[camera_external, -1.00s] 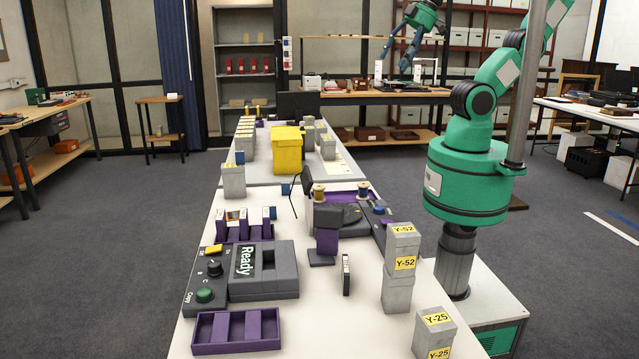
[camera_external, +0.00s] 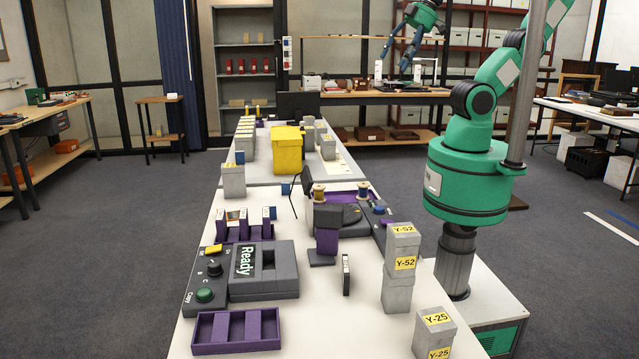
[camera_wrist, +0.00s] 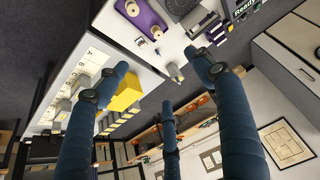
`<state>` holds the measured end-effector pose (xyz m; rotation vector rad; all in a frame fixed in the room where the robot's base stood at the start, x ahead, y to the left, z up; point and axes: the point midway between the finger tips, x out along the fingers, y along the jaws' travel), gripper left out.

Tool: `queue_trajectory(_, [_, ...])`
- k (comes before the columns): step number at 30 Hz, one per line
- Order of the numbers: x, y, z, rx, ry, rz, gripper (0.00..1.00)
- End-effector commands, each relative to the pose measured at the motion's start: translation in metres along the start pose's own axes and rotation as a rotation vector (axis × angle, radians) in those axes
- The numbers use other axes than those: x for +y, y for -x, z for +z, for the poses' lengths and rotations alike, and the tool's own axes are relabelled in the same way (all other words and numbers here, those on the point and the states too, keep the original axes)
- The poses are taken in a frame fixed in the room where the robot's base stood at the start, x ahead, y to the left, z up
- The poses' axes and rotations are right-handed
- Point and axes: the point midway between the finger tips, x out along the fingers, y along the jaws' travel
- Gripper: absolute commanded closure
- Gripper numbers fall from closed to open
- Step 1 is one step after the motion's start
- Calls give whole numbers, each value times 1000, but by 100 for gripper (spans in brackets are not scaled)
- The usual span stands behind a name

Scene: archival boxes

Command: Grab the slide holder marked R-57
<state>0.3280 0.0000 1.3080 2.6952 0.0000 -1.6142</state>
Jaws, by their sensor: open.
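No label reading R-57 is legible in either view. Several small slide holders (camera_external: 243,216) stand in a purple rack (camera_external: 232,234) on the near table, their marks too small to read. A thin dark-and-white holder (camera_external: 346,274) stands upright alone to the right of the Ready machine (camera_external: 262,272). My gripper (camera_external: 394,60) hangs high at the top of the external view, well above the table, its blue fingers spread. In the wrist view my gripper (camera_wrist: 158,78) is open and empty, with the table beyond its fingers.
Grey boxes marked Y-52 (camera_external: 402,262) are stacked at the table's right edge, with a Y-25 box (camera_external: 436,330) nearer. A yellow bin (camera_external: 287,150) stands farther back. An empty purple tray (camera_external: 204,332) lies at the front left. The front middle is clear.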

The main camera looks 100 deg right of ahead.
Motion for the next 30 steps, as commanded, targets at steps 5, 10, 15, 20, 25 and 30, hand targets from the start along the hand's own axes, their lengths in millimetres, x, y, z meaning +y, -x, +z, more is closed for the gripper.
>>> queue_trajectory(5, [0, 0, 0, 0, 0, 0, 32])
queue_trajectory(10, [0, 0, 0, 0, 0, 0, 32])
queue_trajectory(15, [0, 0, 0, 0, 0, 0, 52])
queue_trajectory(20, [0, 0, 0, 0, 0, 0, 77])
queue_trajectory(25, [0, 0, 0, 0, 0, 0, 77])
queue_trajectory(30, [0, -2, -2, -2, -8, 1, 77])
